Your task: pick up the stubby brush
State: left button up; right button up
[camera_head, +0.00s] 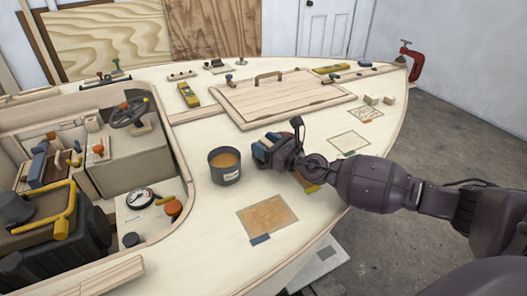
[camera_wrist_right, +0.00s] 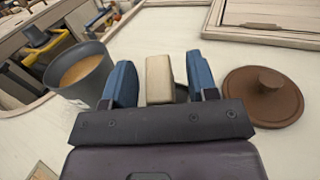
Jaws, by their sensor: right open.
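My right gripper (camera_head: 266,149) is over the pale deck, just right of a dark grey cup. In the right wrist view its two blue fingers (camera_wrist_right: 160,80) are apart. A pale, blocky piece (camera_wrist_right: 159,76) with a darker end shows between them. It may be the stubby brush, but I see no bristles. There are narrow gaps on both sides, and I cannot tell whether either finger touches it. In the head view the gripper hides this spot. My left gripper is not in view.
The dark grey cup (camera_head: 224,167) with orange-brown contents stands close by; it also shows in the wrist view (camera_wrist_right: 78,72). A brown knobbed disc (camera_wrist_right: 264,97) lies right of the fingers. A wooden hatch (camera_head: 285,97) is behind. An orange-brown sheet (camera_head: 267,215) lies in front.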

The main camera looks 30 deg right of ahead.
aim_at(265, 140)
grip_shut()
dwell(0.3)
notch_tip(265, 140, up, 6)
jog(key=p, duration=0.3)
jog(key=shift+r, duration=0.25)
pick_arm(q)
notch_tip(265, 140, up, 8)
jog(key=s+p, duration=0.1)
jog(key=p, duration=0.6)
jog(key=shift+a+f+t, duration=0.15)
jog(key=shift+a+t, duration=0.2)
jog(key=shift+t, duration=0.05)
pick_arm(e)
notch_tip(265, 140, up, 14)
jog(key=shift+f, duration=0.2)
